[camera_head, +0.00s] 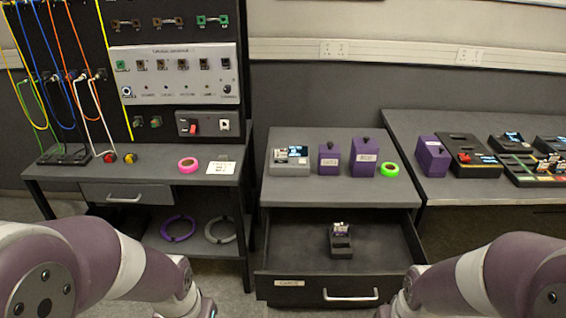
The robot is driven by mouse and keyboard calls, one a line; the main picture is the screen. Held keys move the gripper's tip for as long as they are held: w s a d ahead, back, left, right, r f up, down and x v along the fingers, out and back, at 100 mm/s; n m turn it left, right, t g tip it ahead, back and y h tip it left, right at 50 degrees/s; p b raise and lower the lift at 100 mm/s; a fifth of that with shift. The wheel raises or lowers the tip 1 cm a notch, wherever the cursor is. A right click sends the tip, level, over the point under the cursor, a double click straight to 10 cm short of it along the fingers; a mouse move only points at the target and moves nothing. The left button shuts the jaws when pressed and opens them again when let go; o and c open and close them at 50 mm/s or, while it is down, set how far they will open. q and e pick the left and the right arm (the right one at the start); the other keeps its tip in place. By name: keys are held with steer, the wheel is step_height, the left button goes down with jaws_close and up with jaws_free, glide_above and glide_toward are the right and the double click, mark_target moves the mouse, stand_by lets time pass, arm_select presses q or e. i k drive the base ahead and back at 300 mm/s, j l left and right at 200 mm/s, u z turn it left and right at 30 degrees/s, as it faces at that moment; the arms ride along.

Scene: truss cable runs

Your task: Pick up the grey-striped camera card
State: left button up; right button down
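A small pale card with dark markings (341,227) stands in a dark slotted holder (341,247) inside the open drawer (300,250). It is too small to tell whether its stripes are grey. Several other small cards stand in slotted trays on the right table, also too small to read. My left arm comes in at the lower left and my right arm at the lower right. Both grippers are below the picture edge, so neither shows.
The drawer front has a handle (350,296) and a label (289,283). On the cabinet top are a grey device (289,161), purple boxes (364,157) and a green tape roll (390,169). A patch panel (174,74) with hanging cables stands left. The drawer floor is mostly clear.

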mark_target(281, 157)
steer(key=z, duration=0.55)
steer(key=i+j+z, duration=0.4)
steer(key=j+z, duration=0.15)
steer(key=i+j+z, duration=0.1)
steer(key=j+z, duration=0.15)
steer(key=j, duration=0.2)
steer(key=i+j+z, duration=0.1)
steer(key=j+z, duration=0.2)
steer(key=j, duration=0.3)
steer(key=i+j, duration=0.1)
steer(key=j, duration=0.2)
